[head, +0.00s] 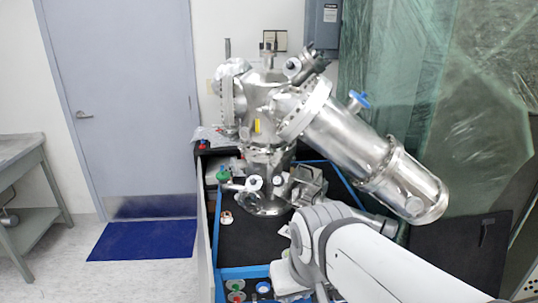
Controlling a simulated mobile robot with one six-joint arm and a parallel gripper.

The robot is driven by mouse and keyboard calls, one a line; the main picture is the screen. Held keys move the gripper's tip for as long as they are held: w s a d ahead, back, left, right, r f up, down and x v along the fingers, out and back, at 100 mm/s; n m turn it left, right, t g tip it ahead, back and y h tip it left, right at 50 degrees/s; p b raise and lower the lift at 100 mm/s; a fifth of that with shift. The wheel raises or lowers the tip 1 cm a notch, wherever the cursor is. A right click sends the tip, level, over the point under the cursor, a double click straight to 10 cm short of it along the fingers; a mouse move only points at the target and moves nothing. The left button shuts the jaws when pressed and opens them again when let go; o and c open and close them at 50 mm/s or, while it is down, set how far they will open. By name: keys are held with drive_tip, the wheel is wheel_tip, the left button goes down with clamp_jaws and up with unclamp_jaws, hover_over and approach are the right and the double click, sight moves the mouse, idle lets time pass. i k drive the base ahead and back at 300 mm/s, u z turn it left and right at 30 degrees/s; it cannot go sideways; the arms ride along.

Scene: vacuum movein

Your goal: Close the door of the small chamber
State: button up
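A shiny steel vacuum chamber (268,100) stands upright on the black bench top, with a round base flange under it. A long steel cylinder (350,145) is joined to its right side and slants down to the right. A round flange or door (238,100) shows on the chamber's left side. I cannot tell from here whether this is the small chamber's door or how far it stands open. My white and grey arm reaches in from the lower right, in front of the chamber's base. I cannot make out my gripper's fingers.
The black bench top (238,245) has a blue edge. Small items, including a green-topped one (222,174), lie left of the base. A blue-edged tray (235,272) holds round parts in front. Plastic sheeting (445,90) hangs at right. Floor with a blue mat (143,241) is clear at left.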

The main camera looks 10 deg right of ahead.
sight(311, 176)
drive_tip(key=z, duration=0.15)
drive_tip(key=i, duration=1.05)
drive_tip(key=z, duration=0.45)
drive_tip(key=k, duration=0.95)
drive_tip(key=z, duration=0.15)
drive_tip(key=i, duration=0.95)
drive_tip(key=u, duration=0.1)
